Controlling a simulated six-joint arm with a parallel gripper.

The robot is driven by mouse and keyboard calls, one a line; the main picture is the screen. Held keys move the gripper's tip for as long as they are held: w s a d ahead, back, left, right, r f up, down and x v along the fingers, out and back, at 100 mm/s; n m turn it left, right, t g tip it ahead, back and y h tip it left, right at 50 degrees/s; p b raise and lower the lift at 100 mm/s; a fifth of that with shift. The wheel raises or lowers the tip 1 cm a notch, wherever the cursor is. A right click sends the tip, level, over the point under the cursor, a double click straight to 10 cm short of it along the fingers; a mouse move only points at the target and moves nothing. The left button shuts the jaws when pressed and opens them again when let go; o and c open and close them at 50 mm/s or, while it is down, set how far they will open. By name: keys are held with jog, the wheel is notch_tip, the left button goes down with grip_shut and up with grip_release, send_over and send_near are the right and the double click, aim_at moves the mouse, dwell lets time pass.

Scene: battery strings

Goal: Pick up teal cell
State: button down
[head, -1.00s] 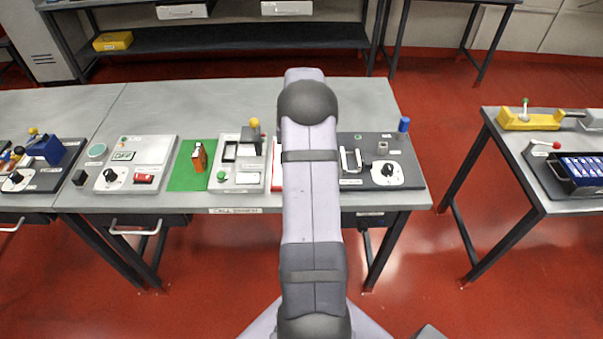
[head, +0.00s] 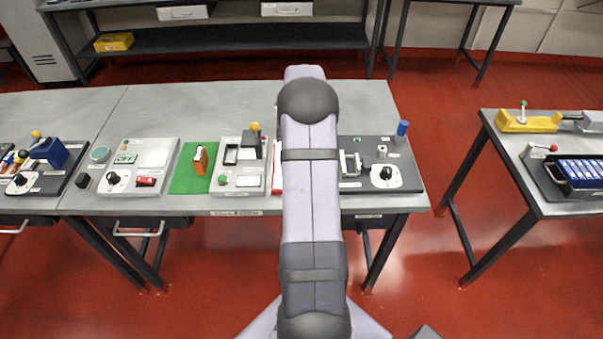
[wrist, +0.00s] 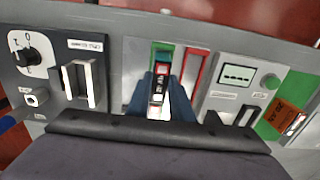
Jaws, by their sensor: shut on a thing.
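In the wrist view, the teal cell (wrist: 159,88) is a narrow upright block with a dark and white face and a little red. It stands between the two blue-grey fingers of my gripper (wrist: 161,98), which is shut on it. The cell is in line with a green-edged slot, beside a red-edged slot (wrist: 195,72). I cannot tell whether its lower end is still inside the slot. In the head view, my arm hides the gripper and the cell.
A tester panel (wrist: 238,80) stands right of the slots in the wrist view, and an orange block (wrist: 286,118) lies on a green mat (wrist: 268,128). A panel with a dial (wrist: 30,55) and white handle (wrist: 90,82) is on the left. The bench's back strip (head: 220,100) is clear.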

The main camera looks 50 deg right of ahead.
jog(key=shift+r+p, duration=0.75)
jog(key=shift+r, duration=0.45)
jog(key=shift+d, duration=0.1)
